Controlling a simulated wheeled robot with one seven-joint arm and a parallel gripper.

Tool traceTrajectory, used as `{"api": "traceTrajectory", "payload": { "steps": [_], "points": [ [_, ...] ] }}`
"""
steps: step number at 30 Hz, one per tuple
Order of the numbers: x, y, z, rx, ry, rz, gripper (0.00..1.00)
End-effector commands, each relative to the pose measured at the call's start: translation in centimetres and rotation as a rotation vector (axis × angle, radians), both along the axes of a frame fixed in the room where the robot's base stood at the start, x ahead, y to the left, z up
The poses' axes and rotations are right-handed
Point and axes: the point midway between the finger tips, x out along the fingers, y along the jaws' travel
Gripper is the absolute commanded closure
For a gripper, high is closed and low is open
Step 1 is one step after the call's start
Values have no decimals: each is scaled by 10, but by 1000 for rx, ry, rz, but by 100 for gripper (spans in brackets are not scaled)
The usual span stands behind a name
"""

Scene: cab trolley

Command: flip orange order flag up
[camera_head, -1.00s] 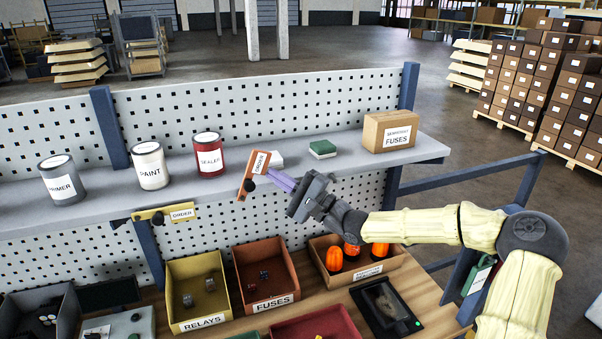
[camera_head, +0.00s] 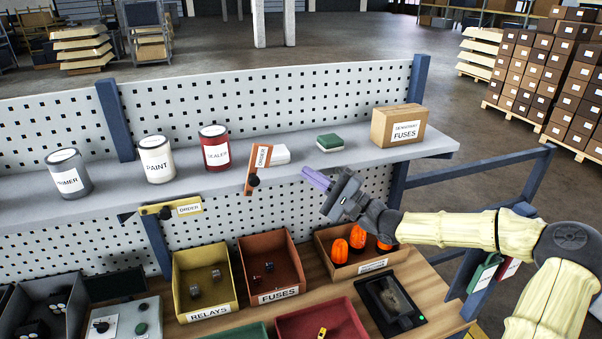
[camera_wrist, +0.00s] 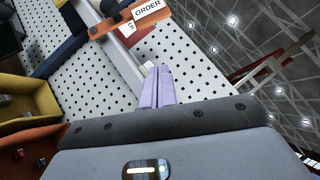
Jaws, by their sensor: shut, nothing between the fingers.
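The orange order flag (camera_head: 257,168) stands nearly upright at the front edge of the shelf, with its white ORDER label and a dark pivot knob near its lower end. It also shows at the top of the wrist view (camera_wrist: 130,20). My gripper (camera_head: 309,176) is to the right of the flag, with a clear gap between them. Its pale purple fingers are together and empty, and in the wrist view (camera_wrist: 157,75) they point toward the pegboard below the flag. A yellow order flag (camera_head: 170,207) lies nearly level on the shelf edge farther left.
The shelf (camera_head: 350,157) carries primer, paint and sealer cans, a white block, a green block (camera_head: 330,142) and a fuses box (camera_head: 398,125). Below are a yellow relays bin (camera_head: 225,300), a brown fuses bin (camera_head: 296,270) and a bin with orange items.

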Motion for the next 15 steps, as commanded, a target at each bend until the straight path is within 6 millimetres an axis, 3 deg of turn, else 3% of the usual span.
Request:
{"api": "traceTrajectory", "payload": {
  "steps": [9, 15],
  "points": [
    [-24, -45, -12, -3, -2, 0, 100],
    [-30, -60, -13, -1, 0, -2, 100]
  ]
}}
